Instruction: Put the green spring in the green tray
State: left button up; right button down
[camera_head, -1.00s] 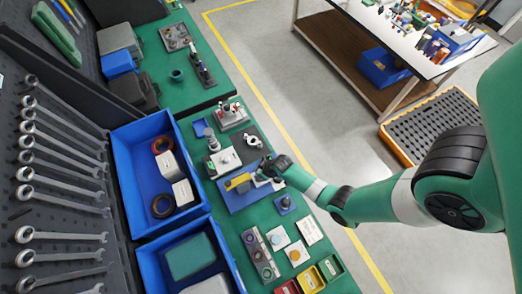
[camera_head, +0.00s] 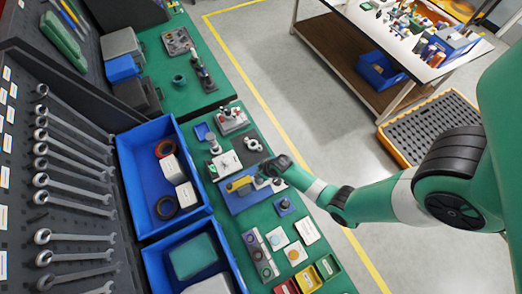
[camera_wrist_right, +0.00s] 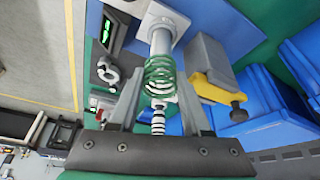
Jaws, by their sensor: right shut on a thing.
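The green spring (camera_wrist_right: 160,77) is a coil between the fingertips of my right gripper (camera_wrist_right: 161,88) in the right wrist view, in line with a grey metal post. I cannot tell whether the spring still sits around the post's end. My right gripper (camera_head: 266,182) is shut on the spring, over the blue-based fixture (camera_head: 240,202) with a yellow lever in the head view. The spring is too small to make out there. The green tray (camera_head: 329,266) is a small open bin at the bench's near right edge, apart from the gripper. My left gripper is not in view.
A yellow tray (camera_head: 309,279) and a red tray (camera_head: 287,288) stand beside the green one. Tiles and a ring holder (camera_head: 260,255) lie between the fixture and trays. Large blue bins (camera_head: 150,190) line the left. Bare green bench shows around the small parts.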

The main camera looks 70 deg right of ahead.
jog(key=shift+r+p, duration=0.85)
jog(key=shift+r, duration=0.2)
